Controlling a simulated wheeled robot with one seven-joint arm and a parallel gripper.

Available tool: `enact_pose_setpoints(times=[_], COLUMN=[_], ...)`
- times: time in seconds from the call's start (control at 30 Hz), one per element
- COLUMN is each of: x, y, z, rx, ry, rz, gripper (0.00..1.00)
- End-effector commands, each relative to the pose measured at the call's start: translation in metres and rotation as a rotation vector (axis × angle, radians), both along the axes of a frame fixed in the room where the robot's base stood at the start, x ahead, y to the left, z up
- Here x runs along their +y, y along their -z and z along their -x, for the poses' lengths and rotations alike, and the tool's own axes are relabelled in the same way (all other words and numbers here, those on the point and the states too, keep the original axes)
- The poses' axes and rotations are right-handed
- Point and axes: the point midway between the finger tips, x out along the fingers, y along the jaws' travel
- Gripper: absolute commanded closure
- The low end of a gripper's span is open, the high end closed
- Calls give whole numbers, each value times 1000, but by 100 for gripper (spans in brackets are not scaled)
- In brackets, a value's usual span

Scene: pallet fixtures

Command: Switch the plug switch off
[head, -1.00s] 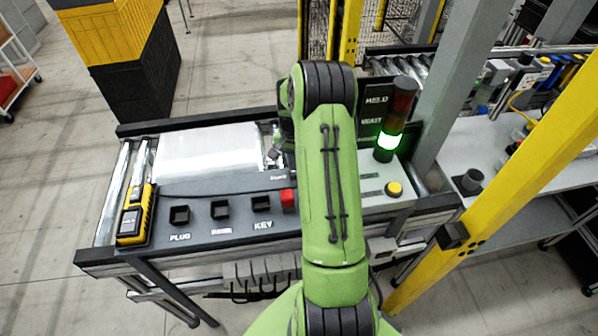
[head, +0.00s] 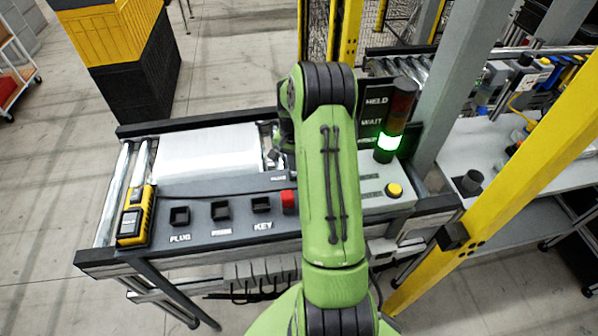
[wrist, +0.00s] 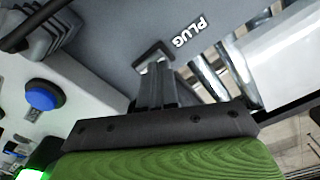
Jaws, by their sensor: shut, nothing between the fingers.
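In the wrist view, a dark rectangular frame (wrist: 152,52) sits on a grey panel beside the white PLUG label (wrist: 190,32). I take this frame to be the plug switch. My gripper (wrist: 156,70) has its fingers together and empty, with the tips right at the frame. They cover part of it, so I cannot tell whether they touch it or which way the switch is set. In the head view, my green arm reaches over the bench and hides much of the panel beyond.
A blue button (wrist: 43,95) is at left in the wrist view. A yellow post (head: 500,170) stands at right.

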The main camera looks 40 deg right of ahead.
Motion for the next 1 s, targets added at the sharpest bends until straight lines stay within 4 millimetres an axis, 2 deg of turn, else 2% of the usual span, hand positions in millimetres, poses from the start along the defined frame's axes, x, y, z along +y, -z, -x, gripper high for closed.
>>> enact_pose_setpoints(times=[1.0], x=[0], y=[7], z=[0], rx=[0], ry=[0], rz=[0], gripper=[100])
